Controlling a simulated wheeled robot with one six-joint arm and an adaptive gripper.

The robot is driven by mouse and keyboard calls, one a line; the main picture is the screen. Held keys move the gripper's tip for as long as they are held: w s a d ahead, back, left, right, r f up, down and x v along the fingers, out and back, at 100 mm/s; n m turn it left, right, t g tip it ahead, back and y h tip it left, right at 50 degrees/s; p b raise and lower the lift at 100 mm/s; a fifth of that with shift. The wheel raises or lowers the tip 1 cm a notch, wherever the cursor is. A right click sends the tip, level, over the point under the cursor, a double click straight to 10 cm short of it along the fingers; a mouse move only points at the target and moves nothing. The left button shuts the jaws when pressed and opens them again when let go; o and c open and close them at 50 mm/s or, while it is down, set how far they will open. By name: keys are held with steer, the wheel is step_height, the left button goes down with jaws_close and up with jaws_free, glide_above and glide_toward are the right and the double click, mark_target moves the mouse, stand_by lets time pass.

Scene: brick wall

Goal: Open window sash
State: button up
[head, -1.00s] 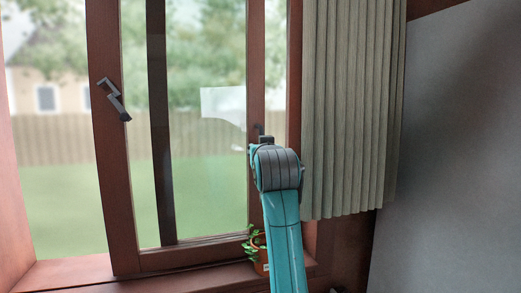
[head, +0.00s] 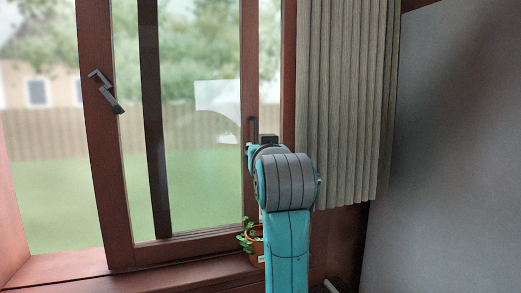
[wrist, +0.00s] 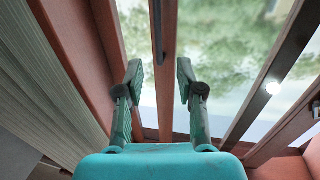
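The window sash is a brown wooden frame around glass; its right stile (head: 248,70) stands upright near the curtain. A dark upright handle (head: 253,130) is on this stile. In the wrist view the stile (wrist: 167,100) runs between the fingers, with the dark handle (wrist: 158,30) on it beyond the fingertips. My gripper (wrist: 159,72) is open, with one finger on each side of the stile and nothing visibly held. In the head view my arm hides the gripper's fingers. A second dark handle (head: 106,92) is on the left stile (head: 100,150).
A pleated grey-green curtain (head: 345,100) hangs close to the right of my arm. A potted plant (head: 254,242) stands on the sill below the sash, partly behind my arm. A plain grey wall (head: 450,150) is at the far right.

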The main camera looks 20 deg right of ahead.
mark_target(255, 135)
steer(key=shift+w+a+r+m+g+h, duration=0.75)
steer(key=shift+w+a+m+g+h, duration=2.2)
steer(key=shift+m+g+h, duration=2.05)
steer(key=w+d, duration=0.2)
steer(key=w+d+t+h, duration=0.1)
steer(key=w+d, duration=0.1)
steer(key=d, duration=0.1)
steer(key=w+d+n+t, duration=0.1)
steer(key=w+d, duration=0.1)
steer(key=d, duration=0.1)
steer(key=shift+d+h, duration=0.2)
steer(key=shift+h, duration=0.1)
steer(key=shift+s, duration=0.1)
jaws_close()
